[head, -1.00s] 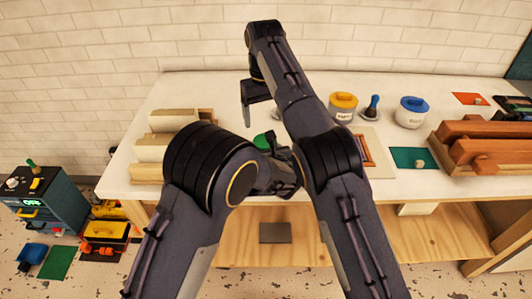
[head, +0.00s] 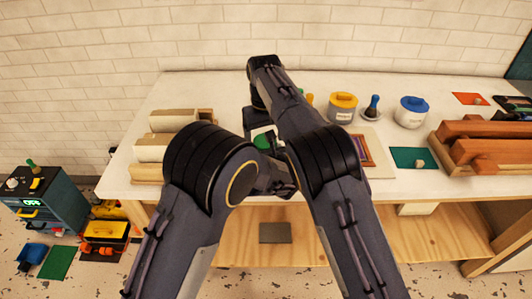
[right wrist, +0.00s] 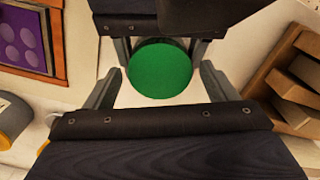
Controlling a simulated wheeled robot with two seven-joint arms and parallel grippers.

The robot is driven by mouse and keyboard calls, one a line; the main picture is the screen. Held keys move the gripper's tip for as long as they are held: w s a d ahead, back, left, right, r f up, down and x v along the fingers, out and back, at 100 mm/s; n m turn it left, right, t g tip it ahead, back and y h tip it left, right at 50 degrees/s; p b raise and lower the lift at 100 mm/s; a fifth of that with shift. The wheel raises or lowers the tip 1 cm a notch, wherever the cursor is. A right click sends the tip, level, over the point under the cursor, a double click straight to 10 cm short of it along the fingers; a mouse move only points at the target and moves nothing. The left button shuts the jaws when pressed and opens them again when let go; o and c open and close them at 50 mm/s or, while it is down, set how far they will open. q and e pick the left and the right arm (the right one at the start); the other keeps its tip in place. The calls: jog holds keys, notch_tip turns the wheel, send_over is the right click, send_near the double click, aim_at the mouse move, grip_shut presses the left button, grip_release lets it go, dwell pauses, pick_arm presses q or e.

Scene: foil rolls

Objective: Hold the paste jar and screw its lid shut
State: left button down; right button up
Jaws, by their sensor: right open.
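The green lid (head: 262,142) shows as a round disc in the head view, partly covered by my arms. In the right wrist view the lid (right wrist: 160,68) is seen from above and hides the jar under it. My right gripper (right wrist: 160,88) is open, its fingers apart on either side of the lid without touching it. In the head view my right gripper (head: 262,130) is just above the lid. My left gripper (right wrist: 160,50) comes in from the top of the wrist view, its fingers closed in at both sides beneath the lid, on the jar.
Wooden blocks (head: 155,148) stand at the left of the white table (head: 225,90). A yellow-lidded jar (head: 343,106), a blue-handled brush (head: 373,107) and a blue-lidded jar (head: 411,112) stand behind right. A framed purple piece (right wrist: 28,35) lies beside the work spot.

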jog(key=c, duration=1)
jog(key=o, duration=1.2)
jog(key=shift+c, duration=0.2)
jog(key=shift+r, duration=3.7)
pick_arm(q)
jog(key=shift+c, duration=1.3)
grip_release()
